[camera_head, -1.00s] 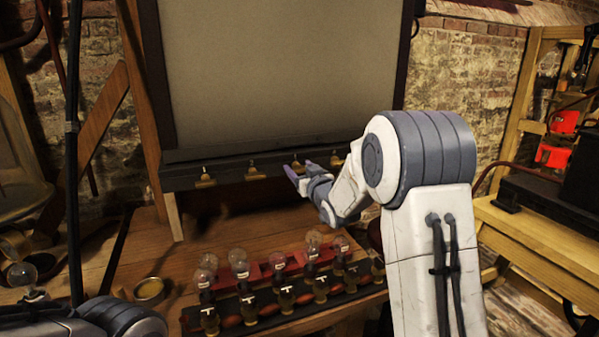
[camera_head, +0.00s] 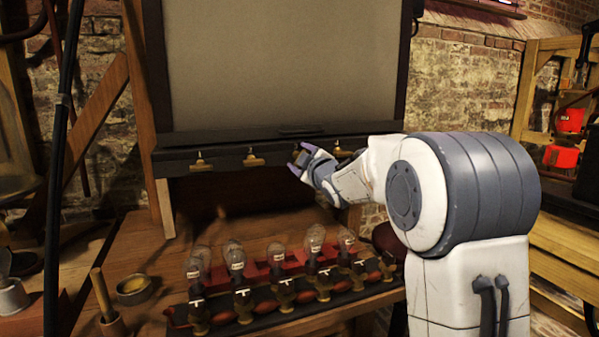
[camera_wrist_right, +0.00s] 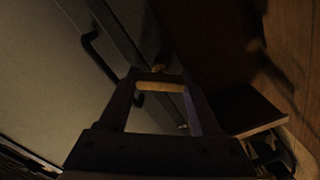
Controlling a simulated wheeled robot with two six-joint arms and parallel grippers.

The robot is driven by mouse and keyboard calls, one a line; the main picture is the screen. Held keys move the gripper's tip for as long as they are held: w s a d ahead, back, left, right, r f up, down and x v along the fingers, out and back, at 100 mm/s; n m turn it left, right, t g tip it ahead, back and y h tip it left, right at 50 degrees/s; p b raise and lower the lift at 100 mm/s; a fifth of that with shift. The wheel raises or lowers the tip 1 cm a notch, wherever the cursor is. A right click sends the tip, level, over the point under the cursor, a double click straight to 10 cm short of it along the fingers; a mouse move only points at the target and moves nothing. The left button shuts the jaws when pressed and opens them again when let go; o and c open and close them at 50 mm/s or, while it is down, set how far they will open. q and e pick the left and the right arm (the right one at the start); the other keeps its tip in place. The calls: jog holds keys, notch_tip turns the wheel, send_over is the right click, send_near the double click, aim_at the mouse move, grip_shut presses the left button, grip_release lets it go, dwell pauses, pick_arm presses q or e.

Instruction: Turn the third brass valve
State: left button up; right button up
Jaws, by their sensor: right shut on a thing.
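Brass valves sit in a row along the dark ledge below the large pale panel. In the head view the first valve (camera_head: 199,162) and second valve (camera_head: 253,158) show at left, and another valve (camera_head: 337,150) shows to the right of my gripper. The third valve is mostly hidden behind my right gripper (camera_head: 299,157). In the right wrist view my right gripper (camera_wrist_right: 160,90) is shut on its brass handle (camera_wrist_right: 160,86), which lies crosswise between the two fingertips. I cannot tell how far the handle is turned. My left gripper is out of view.
Below the ledge, a dark rack (camera_head: 262,318) holds several glass bulbs and brass-based jars on the wooden bench. A black handle (camera_wrist_right: 95,50) is on the panel.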

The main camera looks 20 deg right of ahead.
jog(key=n+b, duration=0.1)
jog(key=n, duration=0.1)
jog(key=n+b, duration=0.1)
jog(key=b, duration=0.1)
jog(key=shift+f+n, duration=0.3)
jog(key=shift+n, duration=0.1)
jog(key=shift+r+n+b, duration=0.1)
jog(key=shift+n+b, duration=1.35)
jog(key=shift+n, duration=0.25)
jog(key=o, duration=1.4)
jog(key=shift+a, duration=0.1)
jog(key=s, duration=1)
jog(key=shift+s+d, duration=0.2)
jog(key=shift+s, duration=0.05)
jog(key=shift+w, duration=0.1)
